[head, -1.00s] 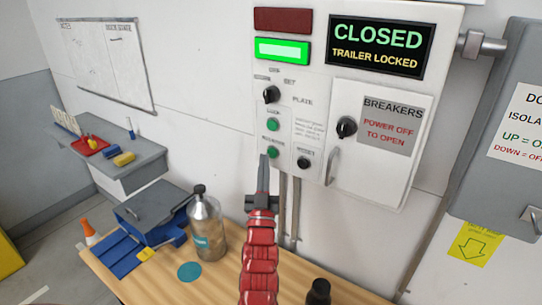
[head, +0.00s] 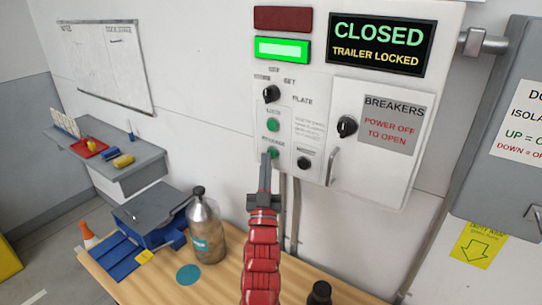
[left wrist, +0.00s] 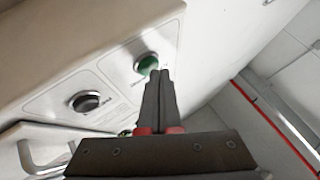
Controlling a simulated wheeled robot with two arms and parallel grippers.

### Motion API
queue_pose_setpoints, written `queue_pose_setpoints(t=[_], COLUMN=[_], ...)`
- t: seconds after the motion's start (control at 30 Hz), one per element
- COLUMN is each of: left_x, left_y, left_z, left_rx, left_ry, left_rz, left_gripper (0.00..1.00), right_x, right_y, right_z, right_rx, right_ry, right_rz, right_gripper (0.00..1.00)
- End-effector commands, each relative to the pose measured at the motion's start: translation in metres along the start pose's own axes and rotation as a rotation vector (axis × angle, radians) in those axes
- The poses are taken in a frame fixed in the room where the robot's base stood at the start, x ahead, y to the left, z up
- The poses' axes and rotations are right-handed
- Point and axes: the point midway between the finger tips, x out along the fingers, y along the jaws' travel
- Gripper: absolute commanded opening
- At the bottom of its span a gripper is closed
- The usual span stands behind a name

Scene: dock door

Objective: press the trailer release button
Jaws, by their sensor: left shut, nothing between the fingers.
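The release button (head: 272,154) is the lower green button on the white control panel, under the other green button (head: 272,125) and left of a black button (head: 304,163). In the left wrist view a green button (left wrist: 147,63) shows just past my fingertips. My left gripper (head: 265,158) is shut and empty, its narrow tips overlapping the lower left edge of the release button. In the left wrist view the shut fingers (left wrist: 158,76) point at the green button and cover a small part of it. I cannot tell whether they touch it. The screen (head: 382,45) reads CLOSED, TRAILER LOCKED.
A green lamp (head: 283,50) is lit; the red one (head: 283,19) above it is dark. The breaker door (head: 370,175) with a handle is to the right.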

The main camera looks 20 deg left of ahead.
Motion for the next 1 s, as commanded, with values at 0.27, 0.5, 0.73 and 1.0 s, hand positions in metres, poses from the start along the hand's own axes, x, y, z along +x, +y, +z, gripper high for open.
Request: queue_pose_setpoints(t=[0.27, 0.5, 0.73, 1.0], left_x=[0.0015, 0.0031, 0.0038, 0.0009], left_y=[0.0013, 0.0025, 0.0028, 0.0009], left_z=[0.0015, 0.0026, 0.0026, 0.0017], left_rx=[0.000, 0.000, 0.000, 0.001], left_ry=[0.001, 0.001, 0.000, -0.002], left_rz=[0.000, 0.000, 0.000, 0.000], left_gripper=[0.00, 0.00, 0.00, 0.00], right_x=[-0.0040, -0.0068, -0.0070, -0.0064], right_y=[-0.0002, -0.0003, -0.0004, -0.0003], right_z=[0.0007, 0.0012, 0.0012, 0.0011], right_rx=[0.000, 0.000, 0.000, 0.000], right_ry=[0.000, 0.000, 0.000, 0.000], right_rz=[0.000, 0.000, 0.000, 0.000], right_gripper=[0.00, 0.00, 0.00, 0.00])
